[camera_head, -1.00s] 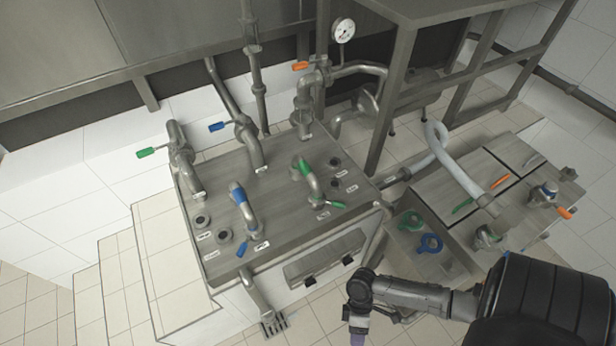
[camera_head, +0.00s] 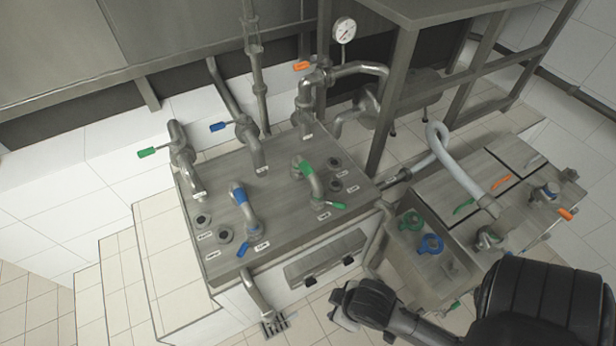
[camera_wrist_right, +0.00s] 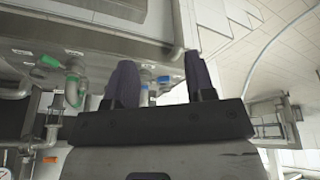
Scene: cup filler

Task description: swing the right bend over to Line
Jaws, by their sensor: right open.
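The right bend (camera_head: 312,184) is a grey curved pipe with a green band and a green handle (camera_head: 335,206) at its front end. It stands on the steel panel (camera_head: 283,225), its free end toward the front near a small label. Two dark-mouthed ports (camera_head: 335,163) are to its right. The small labels are too blurred to read, so I cannot tell which is Line. A green-banded pipe, apparently this bend, shows in the right wrist view (camera_wrist_right: 74,82). My right gripper (camera_wrist_right: 160,82) is open and empty, apart from the bend. In the head view its fingers are hidden.
A similar blue-banded bend (camera_head: 243,207) stands left on the panel. Standing pipes with green, blue and orange handles line the back. A steel table leg (camera_head: 390,110) rises behind right. A trough with green and blue rings (camera_head: 431,244) and a white hose (camera_head: 455,165) lie right.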

